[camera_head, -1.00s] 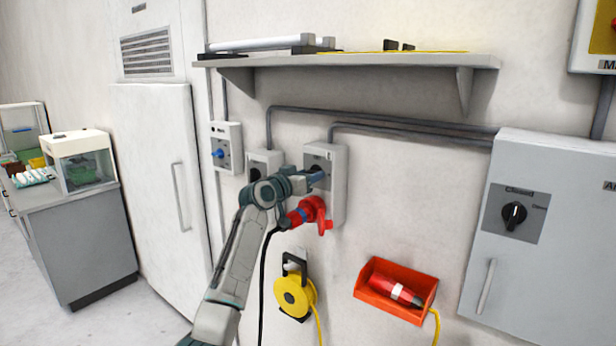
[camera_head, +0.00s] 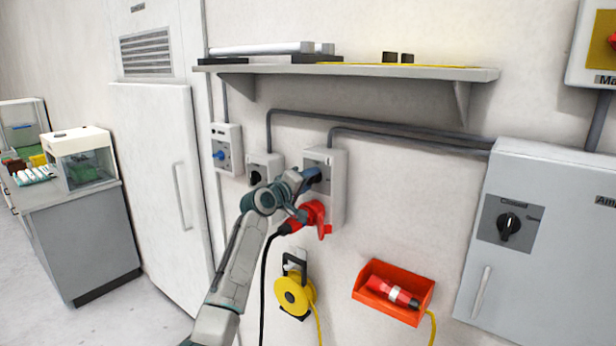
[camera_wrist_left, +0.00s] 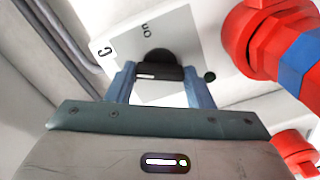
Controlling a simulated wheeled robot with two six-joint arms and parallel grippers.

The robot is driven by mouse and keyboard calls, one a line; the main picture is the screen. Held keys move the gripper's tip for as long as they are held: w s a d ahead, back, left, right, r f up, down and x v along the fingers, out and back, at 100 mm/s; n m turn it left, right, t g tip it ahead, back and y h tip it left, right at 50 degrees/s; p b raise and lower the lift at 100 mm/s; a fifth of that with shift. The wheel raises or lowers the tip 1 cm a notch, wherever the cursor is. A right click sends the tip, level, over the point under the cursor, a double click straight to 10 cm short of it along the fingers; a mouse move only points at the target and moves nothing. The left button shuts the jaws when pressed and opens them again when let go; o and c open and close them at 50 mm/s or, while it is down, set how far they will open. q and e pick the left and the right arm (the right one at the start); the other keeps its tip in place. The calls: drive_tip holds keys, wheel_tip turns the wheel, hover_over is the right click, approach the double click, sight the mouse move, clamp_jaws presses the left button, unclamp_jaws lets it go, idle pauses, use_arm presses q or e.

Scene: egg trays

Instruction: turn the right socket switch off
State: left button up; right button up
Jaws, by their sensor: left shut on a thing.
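The right socket (camera_head: 338,195) is a grey wall box with a red plug (camera_head: 312,218) in its lower part. Its black rotary switch (camera_wrist_left: 158,68) sits on a light plate marked "On" (camera_wrist_left: 146,30) and "0" in the left wrist view. My left gripper (camera_head: 312,178) is at the switch; in the left wrist view its blue fingers (camera_wrist_left: 158,82) stand on both sides of the knob and are shut on it. The knob's white mark shows between the fingers. In the head view the gripper hides most of the switch. My right gripper is not in view.
A second grey socket (camera_head: 262,168) and a box with a blue knob (camera_head: 226,150) are to the left. A shelf (camera_head: 350,70) runs above. Below are a yellow cable reel (camera_head: 291,295) and an orange bin (camera_head: 392,308). A grey cabinet (camera_head: 550,250) stands right.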

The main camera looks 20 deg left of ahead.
use_arm(q)
drive_tip(key=n+p, duration=0.2)
drive_tip(key=n, duration=0.2)
drive_tip(key=shift+n+p, duration=0.3)
drive_tip(key=shift+p, duration=0.1)
drive_tip(key=shift+n+p, duration=0.3)
drive_tip(key=shift+n, duration=0.2)
drive_tip(key=shift+f, duration=0.1)
drive_tip(key=o, duration=1)
drive_tip(key=shift+a, duration=0.1)
drive_tip(key=shift+s, duration=0.1)
